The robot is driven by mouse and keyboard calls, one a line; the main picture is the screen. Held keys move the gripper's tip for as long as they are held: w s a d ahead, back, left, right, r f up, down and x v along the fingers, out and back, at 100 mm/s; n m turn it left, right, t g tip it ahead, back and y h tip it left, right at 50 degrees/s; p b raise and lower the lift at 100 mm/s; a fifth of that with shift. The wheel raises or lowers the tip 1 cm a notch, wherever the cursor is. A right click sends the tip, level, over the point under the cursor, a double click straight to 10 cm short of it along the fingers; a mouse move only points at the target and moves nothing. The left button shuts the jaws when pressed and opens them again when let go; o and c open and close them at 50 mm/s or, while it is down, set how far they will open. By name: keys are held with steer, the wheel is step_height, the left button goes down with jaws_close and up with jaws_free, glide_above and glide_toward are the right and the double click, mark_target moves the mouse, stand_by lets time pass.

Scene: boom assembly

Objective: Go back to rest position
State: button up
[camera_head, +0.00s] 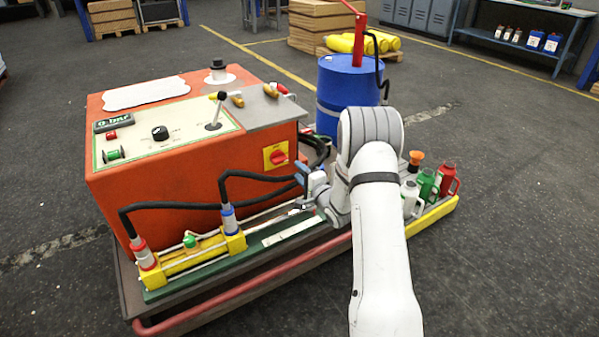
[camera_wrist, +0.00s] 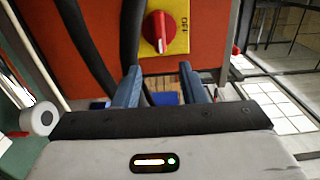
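My gripper (camera_head: 303,176) is in front of the right part of the orange machine's front wall, below the red rotary switch (camera_head: 278,157) on its yellow plate. In the wrist view, the two blue fingers of the gripper (camera_wrist: 160,84) stand apart with nothing held between them. The red switch (camera_wrist: 158,31) shows straight ahead, above the fingertips. Black hoses (camera_wrist: 97,55) run behind and beside the left finger; I cannot tell whether they touch it. My white arm hides part of the cart behind it.
The orange machine (camera_head: 200,160) stands on a cart with a red front rail (camera_head: 255,283). A yellow cylinder (camera_head: 190,257) with hoses lies along its front. A blue barrel (camera_head: 345,90) stands behind my arm, and cans (camera_head: 448,178) stand to the right. Open floor (camera_head: 520,230) lies right.

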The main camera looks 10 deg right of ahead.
steer(key=shift+r, duration=0.1)
steer(key=s+r+n+g+h+p, duration=0.2)
steer(key=s+r+p, duration=0.2)
steer(key=r, duration=0.4)
steer(key=s+r+n+g+h+p, duration=0.2)
steer(key=s+r+p, duration=0.15)
steer(key=r, duration=0.45)
steer(key=s+r+n+g+h+p, duration=0.2)
steer(key=s+r+p, duration=0.25)
steer(key=r, duration=0.35)
steer(key=s+a+r+n+g+p, duration=0.1)
steer(key=s+r+n+g+p, duration=0.2)
steer(key=s, duration=0.7)
steer(key=s+a+r+n+g+p, duration=0.2)
steer(key=s+r+p, duration=0.3)
steer(key=s, duration=0.5)
steer(key=s+a+r+n+g+p, duration=0.2)
steer(key=s+r, duration=0.5)
steer(key=s, duration=0.4)
steer(key=shift+n+g+p, duration=0.8)
steer(key=shift+p, duration=0.2)
steer(key=shift+c, duration=0.4)
